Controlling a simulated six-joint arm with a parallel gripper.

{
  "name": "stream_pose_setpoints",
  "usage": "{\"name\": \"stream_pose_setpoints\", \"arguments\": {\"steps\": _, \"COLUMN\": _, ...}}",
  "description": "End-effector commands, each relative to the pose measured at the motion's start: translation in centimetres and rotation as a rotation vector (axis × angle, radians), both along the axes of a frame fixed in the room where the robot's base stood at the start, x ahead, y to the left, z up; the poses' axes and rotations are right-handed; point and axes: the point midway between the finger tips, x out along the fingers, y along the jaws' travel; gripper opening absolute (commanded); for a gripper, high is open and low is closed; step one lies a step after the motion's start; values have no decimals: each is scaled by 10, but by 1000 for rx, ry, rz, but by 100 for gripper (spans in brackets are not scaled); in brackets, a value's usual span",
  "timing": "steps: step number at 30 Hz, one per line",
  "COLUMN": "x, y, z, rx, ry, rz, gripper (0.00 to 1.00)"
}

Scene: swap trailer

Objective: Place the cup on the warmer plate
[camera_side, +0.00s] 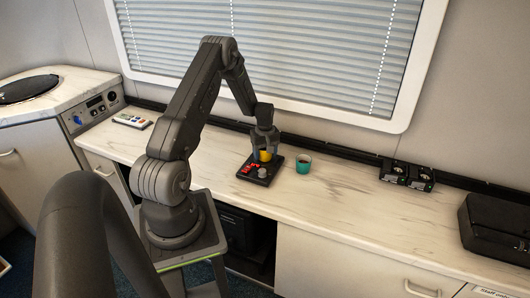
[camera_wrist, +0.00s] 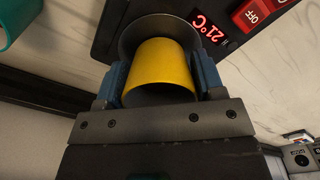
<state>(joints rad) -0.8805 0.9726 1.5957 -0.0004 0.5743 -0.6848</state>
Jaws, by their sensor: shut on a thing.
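A yellow cup (camera_wrist: 160,70) is between the two blue-padded fingers of my gripper (camera_wrist: 162,80) in the wrist view. My gripper is shut on it. The warmer is a black box with a round dark plate (camera_wrist: 130,38), a red "21°C" display (camera_wrist: 207,32) and a red OFF switch (camera_wrist: 250,12). The cup is over the round plate; I cannot tell whether it touches it. In the side view, my gripper (camera_side: 265,146) points down with the yellow cup (camera_side: 265,156) at the back of the black warmer (camera_side: 262,180).
A teal cup (camera_side: 303,164) with dark contents stands just right of the warmer; its edge shows in the wrist view (camera_wrist: 14,22). Black devices (camera_side: 407,174) stand farther right by the wall. A remote-like panel (camera_side: 132,121) lies at left. The counter between is clear.

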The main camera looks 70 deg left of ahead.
Motion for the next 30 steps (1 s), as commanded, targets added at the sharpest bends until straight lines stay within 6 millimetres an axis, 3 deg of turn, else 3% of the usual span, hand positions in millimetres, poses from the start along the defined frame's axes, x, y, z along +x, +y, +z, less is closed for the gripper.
{"name": "stream_pose_setpoints", "arguments": {"steps": 7, "x": 0, "y": 0, "z": -2, "rx": 1, "ry": -1, "rz": 0, "gripper": 35}}
{"name": "stream_pose_setpoints", "arguments": {"steps": 8, "x": 0, "y": 0, "z": -2, "rx": 1, "ry": -1, "rz": 0, "gripper": 63}}
{"name": "stream_pose_setpoints", "arguments": {"steps": 15, "x": 0, "y": 0, "z": -2, "rx": 1, "ry": -1, "rz": 0, "gripper": 86}}
{"name": "stream_pose_setpoints", "arguments": {"steps": 24, "x": 0, "y": 0, "z": 1, "rx": 1, "ry": -1, "rz": 0, "gripper": 88}}
{"name": "stream_pose_setpoints", "arguments": {"steps": 30, "x": 1, "y": 1, "z": 27, "rx": 4, "ry": -4, "rz": 0, "gripper": 88}}
